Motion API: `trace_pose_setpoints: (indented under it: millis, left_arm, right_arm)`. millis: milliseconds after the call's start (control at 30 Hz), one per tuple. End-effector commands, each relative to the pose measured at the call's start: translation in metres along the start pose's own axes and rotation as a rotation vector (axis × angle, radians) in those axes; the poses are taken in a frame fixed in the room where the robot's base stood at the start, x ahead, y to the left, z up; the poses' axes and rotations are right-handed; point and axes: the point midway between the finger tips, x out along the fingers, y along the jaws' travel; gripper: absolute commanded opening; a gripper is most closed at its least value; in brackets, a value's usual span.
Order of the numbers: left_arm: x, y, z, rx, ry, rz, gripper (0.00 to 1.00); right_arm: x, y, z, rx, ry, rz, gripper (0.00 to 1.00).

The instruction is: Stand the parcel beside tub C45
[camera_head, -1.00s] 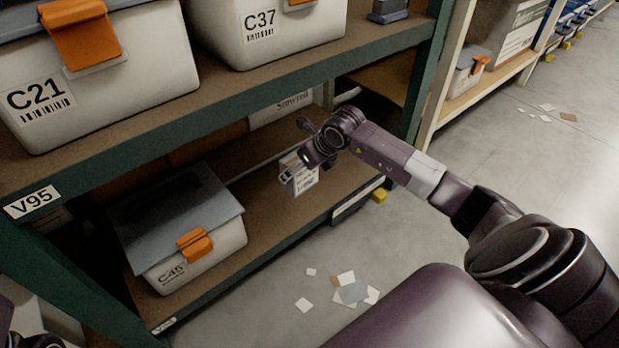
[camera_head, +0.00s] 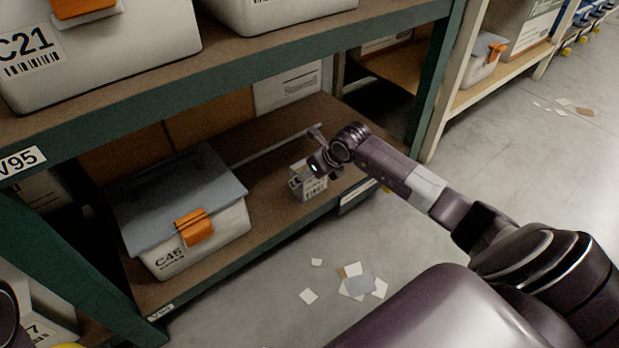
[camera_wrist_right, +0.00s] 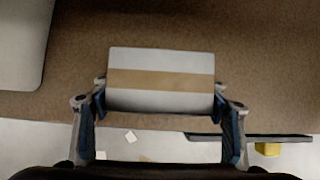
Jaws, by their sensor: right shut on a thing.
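The parcel (camera_head: 309,187) is a small pale box with a printed label, at the front of the lower shelf. The right wrist view shows its top (camera_wrist_right: 160,58) with a tan tape band. My right gripper (camera_wrist_right: 160,98) is shut on it, one finger at each side. The parcel looks upright at the shelf surface; I cannot tell if it touches. Tub C45 (camera_head: 233,222), white with a grey lid and orange latch, stands to its left with bare board between. The tub's lid edge also shows in the wrist view (camera_wrist_right: 18,45). My left gripper is not in view.
The lower shelf (camera_head: 270,215) lies under an upper shelf (camera_head: 225,75) carrying tub C21 (camera_head: 110,60) and another tub. Cardboard boxes and a white carton (camera_head: 288,88) stand behind. A green upright (camera_head: 435,85) is to the right. Paper scraps (camera_head: 355,283) lie on the floor.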

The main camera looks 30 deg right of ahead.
Motion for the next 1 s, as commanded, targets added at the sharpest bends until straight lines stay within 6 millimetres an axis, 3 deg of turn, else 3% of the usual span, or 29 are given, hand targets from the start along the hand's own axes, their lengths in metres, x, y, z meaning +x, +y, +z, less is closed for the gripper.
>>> trace_pose_setpoints:
  millis: [100,133,300,667,1000]
  left_arm:
    - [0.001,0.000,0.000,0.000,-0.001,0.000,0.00]
    - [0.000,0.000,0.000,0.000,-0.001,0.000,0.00]
    - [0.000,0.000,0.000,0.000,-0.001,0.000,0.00]
    - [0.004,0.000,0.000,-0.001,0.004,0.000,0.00]
    - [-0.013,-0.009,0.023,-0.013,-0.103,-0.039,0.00]
  right_arm:
    - [-0.001,0.000,0.001,0.000,-0.001,0.000,0.34]
    - [0.000,0.000,-0.001,0.000,0.002,0.000,0.69]
    - [0.000,0.000,-0.001,0.000,0.003,0.000,0.86]
    - [-0.006,0.000,0.000,-0.001,0.002,0.000,0.86]
    - [-0.065,-0.001,0.002,-0.004,0.003,-0.002,0.86]
